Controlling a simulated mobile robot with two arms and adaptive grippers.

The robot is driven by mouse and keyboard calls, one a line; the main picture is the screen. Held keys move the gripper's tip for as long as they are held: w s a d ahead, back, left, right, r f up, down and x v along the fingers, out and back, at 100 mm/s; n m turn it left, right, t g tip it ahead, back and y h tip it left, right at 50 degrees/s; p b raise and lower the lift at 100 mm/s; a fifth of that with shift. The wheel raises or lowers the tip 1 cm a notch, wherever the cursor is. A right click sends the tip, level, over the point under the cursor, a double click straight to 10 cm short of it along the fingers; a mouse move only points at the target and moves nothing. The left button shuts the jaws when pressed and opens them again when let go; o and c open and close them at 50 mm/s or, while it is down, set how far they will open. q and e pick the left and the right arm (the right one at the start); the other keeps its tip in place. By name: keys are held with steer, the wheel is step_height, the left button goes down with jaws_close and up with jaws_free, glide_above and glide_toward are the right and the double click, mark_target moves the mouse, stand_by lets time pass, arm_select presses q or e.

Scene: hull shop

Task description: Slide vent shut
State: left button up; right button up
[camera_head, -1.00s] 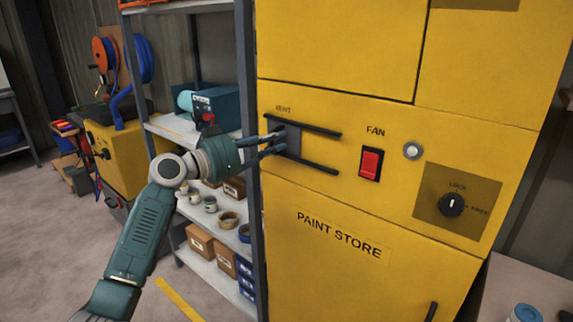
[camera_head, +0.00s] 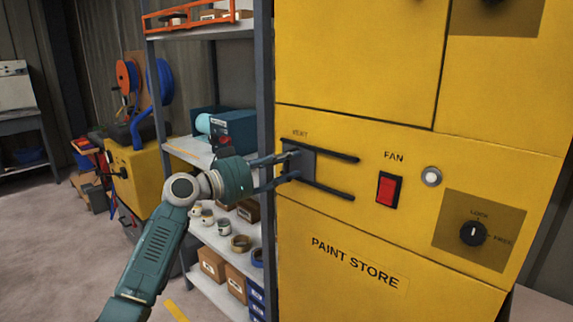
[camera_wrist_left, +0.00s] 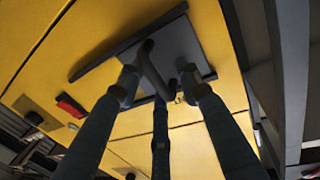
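The vent on the yellow paint store cabinet has two dark horizontal rails (camera_head: 335,190) with a grey sliding plate (camera_head: 307,164) at their left end. To the plate's right, the space between the rails shows yellow panel. My left gripper (camera_head: 292,166) reaches the plate from the left, fingers spread. In the left wrist view, the grey plate (camera_wrist_left: 188,45) carries a dark curved handle (camera_wrist_left: 150,68). The fingers of my left gripper (camera_wrist_left: 160,88) stand apart around this handle; firm contact cannot be made out. My right gripper is not in view.
A red fan switch (camera_head: 388,190), a round button (camera_head: 431,176) and a lock knob (camera_head: 473,233) sit right of the vent on the cabinet (camera_head: 300,225). A metal shelf rack (camera_head: 265,90) with cans and boxes stands close behind my left gripper.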

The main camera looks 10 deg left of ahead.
arm_select(q)
steer(key=v, duration=1.2)
